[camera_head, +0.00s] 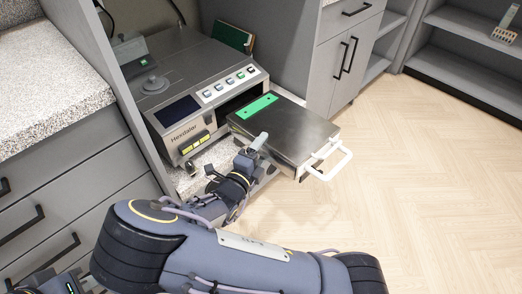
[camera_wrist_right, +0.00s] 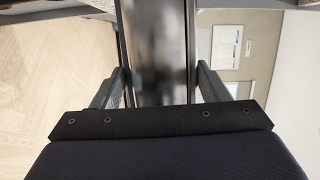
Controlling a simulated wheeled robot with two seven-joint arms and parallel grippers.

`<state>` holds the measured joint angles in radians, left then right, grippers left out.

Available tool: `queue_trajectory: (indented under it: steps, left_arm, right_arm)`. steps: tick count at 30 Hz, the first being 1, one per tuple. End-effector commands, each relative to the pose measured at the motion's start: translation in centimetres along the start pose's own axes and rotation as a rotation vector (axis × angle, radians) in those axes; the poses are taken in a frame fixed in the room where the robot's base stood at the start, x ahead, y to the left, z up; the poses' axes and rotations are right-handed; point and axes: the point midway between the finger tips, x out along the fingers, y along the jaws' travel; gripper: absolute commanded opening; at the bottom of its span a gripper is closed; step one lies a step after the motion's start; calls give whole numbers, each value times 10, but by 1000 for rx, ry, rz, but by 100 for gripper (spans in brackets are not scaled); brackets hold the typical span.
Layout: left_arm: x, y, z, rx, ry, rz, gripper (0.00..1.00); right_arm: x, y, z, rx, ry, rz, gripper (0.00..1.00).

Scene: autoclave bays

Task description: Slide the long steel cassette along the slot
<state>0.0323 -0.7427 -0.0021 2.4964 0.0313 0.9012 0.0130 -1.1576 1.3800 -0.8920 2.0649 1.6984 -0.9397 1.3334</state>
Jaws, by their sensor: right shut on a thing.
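The long steel cassette (camera_head: 285,130) has a green label on top and a white handle at its outer end. Its inner end is at the dark slot (camera_head: 228,106) in the front of the grey autoclave (camera_head: 190,80), and most of its length juts out to the right, over the floor. My right gripper (camera_head: 256,146) is at the cassette's near side. In the right wrist view its two fingers (camera_wrist_right: 160,82) stand on either side of the dark, shiny cassette (camera_wrist_right: 155,45), shut on it. My left gripper is not in view.
The autoclave stands on a speckled counter (camera_head: 190,180) between grey cabinets. A drawer cabinet (camera_head: 345,50) stands beyond the cassette, and grey shelves (camera_head: 470,50) are at the back right. The wood floor (camera_head: 430,150) to the right is clear.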

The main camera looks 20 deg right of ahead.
Motion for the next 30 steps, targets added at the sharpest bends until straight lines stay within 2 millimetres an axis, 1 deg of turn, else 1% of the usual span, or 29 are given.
queue_trajectory:
  steps: [1, 5, 12, 19, 20, 24, 25, 30]
  left_arm:
    - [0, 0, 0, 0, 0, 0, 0]
    - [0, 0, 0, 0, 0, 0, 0]
    - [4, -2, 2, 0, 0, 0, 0]
    - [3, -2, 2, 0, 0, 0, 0]
    - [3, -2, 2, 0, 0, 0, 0]
    - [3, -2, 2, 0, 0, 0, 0]
    - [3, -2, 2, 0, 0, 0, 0]
    - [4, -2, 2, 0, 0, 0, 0]
  right_arm:
    - [1, -4, 0, 1, 1, -12, 0]
    - [1, -4, 1, 1, 1, -13, 0]
    - [4, -4, 10, 3, 1, -13, 0]
    - [4, -6, 11, 1, 2, -14, 0]
    - [4, -6, 11, 1, 2, -14, 72]
    - [4, -5, 11, 1, 2, -12, 91]
    - [4, -5, 11, 1, 1, -11, 94]
    - [4, -3, 11, 1, 1, -8, 94]
